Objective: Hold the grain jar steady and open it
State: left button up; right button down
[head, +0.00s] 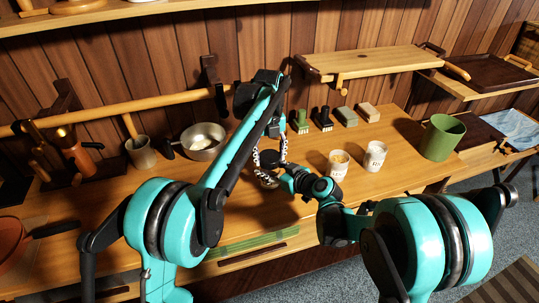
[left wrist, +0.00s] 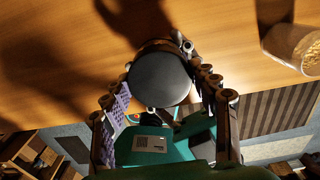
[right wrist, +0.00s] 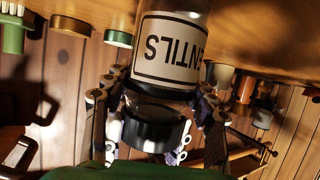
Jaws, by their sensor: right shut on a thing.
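The grain jar (right wrist: 170,45), with a white label reading "…NTILS", appears upside down in the right wrist view. A black lid-like cylinder (right wrist: 150,132) shows at its top end; I cannot tell whether a gap separates them. My right gripper (right wrist: 155,95) is shut around the jar's upper part from the side. The round black lid (left wrist: 160,80) fills the space between my left gripper's fingers (left wrist: 158,68) in the left wrist view. My left gripper (head: 270,155) points down over the jar; whether its fingers press on the lid is unclear. The grippers mostly hide the jar in the head view.
Two light cups, one (head: 338,165) and another (head: 375,156), stand right of the jar. A green bin (head: 441,138) is farther right. A metal pot (head: 203,141) and a grey mug (head: 140,152) stand left. Brushes (head: 300,121) and blocks line the back; a shelf (head: 365,62) hangs above.

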pick_arm(q)
jog(key=n, duration=0.3)
jog(key=shift+n, duration=0.4)
jog(key=n, duration=0.4)
jog(key=shift+n, duration=0.4)
jog(key=n, duration=2.1)
jog(key=shift+r, duration=0.1)
jog(key=n, duration=2.4)
